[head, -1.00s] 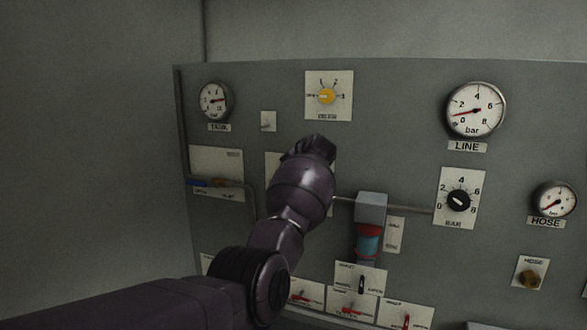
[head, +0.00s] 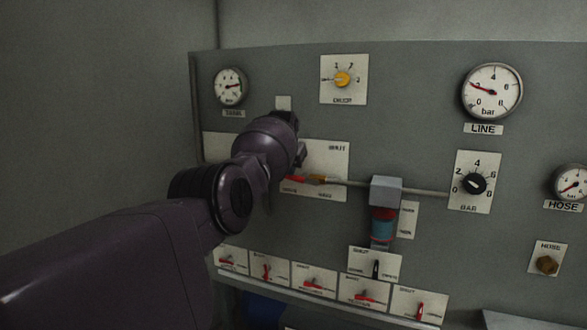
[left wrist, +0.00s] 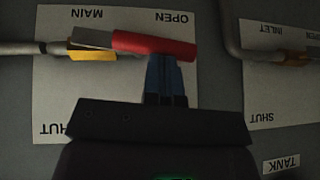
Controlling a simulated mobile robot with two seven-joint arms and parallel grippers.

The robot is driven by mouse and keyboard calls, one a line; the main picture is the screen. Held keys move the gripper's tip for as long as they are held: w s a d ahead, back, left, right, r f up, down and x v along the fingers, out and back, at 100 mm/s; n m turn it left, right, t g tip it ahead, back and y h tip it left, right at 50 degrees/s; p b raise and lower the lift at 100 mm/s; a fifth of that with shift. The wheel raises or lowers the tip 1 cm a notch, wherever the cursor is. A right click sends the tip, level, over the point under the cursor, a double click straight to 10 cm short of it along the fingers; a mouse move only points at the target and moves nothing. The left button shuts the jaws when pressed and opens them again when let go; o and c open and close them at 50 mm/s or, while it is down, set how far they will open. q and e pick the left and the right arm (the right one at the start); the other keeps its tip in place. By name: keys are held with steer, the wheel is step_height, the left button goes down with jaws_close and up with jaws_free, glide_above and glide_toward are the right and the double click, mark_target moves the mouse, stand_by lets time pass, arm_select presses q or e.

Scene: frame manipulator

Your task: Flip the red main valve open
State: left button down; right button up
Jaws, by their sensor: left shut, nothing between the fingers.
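The main valve's red handle (left wrist: 155,45) lies along the pipe in the left wrist view, on the OPEN side of its white plate (left wrist: 60,95). A yellow part (left wrist: 92,56) sits at its base. In the head view the red handle (head: 297,179) points left, partly behind my gripper. My left gripper (left wrist: 165,58) is shut and empty; its dark blue fingers are right beside the red handle, and touching cannot be told for sure. In the head view the fingertips are mostly hidden by my wrist. My right gripper is not in view.
The LINE gauge (head: 492,92) needle stands near 2. An inlet valve (left wrist: 297,58) is beside the main plate. A grey block with a red and blue part (head: 382,218) hangs below the pipe. Small red-levered plates (head: 314,279) line the bottom.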

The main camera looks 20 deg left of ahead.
arm_select(q)
steer(key=shift+a+f, duration=0.1)
steer(key=shift+f, duration=0.1)
steer(key=shift+a+f, duration=0.15)
steer(key=shift+f, duration=0.15)
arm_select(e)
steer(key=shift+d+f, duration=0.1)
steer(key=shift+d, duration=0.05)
arm_select(q)
steer(key=shift+f, duration=0.15)
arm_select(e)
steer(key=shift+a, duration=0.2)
